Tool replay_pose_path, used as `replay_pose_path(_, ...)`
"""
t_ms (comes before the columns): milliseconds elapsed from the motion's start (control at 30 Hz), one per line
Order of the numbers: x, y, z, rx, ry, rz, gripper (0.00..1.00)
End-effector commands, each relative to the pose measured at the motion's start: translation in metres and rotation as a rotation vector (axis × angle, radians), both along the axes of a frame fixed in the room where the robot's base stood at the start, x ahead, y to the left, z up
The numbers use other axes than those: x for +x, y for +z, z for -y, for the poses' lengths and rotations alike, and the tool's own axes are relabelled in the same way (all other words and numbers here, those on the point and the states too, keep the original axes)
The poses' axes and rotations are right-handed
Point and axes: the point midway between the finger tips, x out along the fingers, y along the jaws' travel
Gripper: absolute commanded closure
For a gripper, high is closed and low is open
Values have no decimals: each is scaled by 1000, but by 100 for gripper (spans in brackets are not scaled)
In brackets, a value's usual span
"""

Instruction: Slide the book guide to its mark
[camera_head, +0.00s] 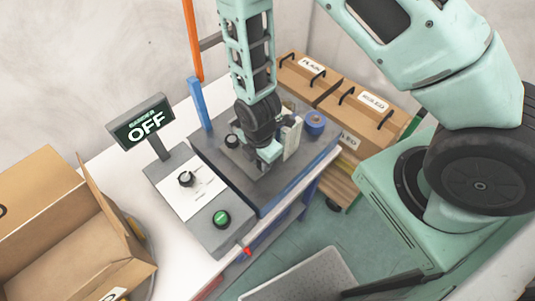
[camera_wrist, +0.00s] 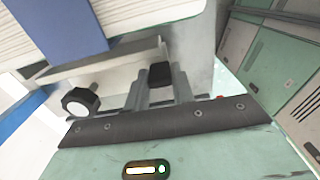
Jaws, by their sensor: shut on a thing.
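The tab appears to belong to the book guide, a light grey metal plate (camera_wrist: 105,60) just beyond the fingers. In the head view my gripper and wrist hide most of the guide. I cannot make out the guide's mark in either view.
A black knob (camera_wrist: 80,100) sits beside the fingers. A control box with a green button (camera_head: 221,218) and an OFF sign (camera_head: 143,124) are at left. Cardboard boxes (camera_head: 300,78) stand behind; an open carton (camera_head: 60,225) is at left.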

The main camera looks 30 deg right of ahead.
Motion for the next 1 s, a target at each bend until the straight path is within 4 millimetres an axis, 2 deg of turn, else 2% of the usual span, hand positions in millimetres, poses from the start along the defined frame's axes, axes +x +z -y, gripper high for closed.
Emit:
replay_pose_path(33,-2,0,-9,2,7,3,100)
replay_pose_path(133,-5,0,-17,2,4,2,100)
replay_pose_path(467,-6,1,-19,3,2,1,100)
replay_pose_path(500,-6,1,-19,3,2,1,64)
replay_pose_path(533,-6,1,-19,3,2,1,56)
replay_pose_path(567,-6,1,-19,2,2,2,54)
replay_pose_path(867,-6,1,-18,2,1,2,54)
replay_pose_path(1000,-5,10,-19,3,2,5,54)
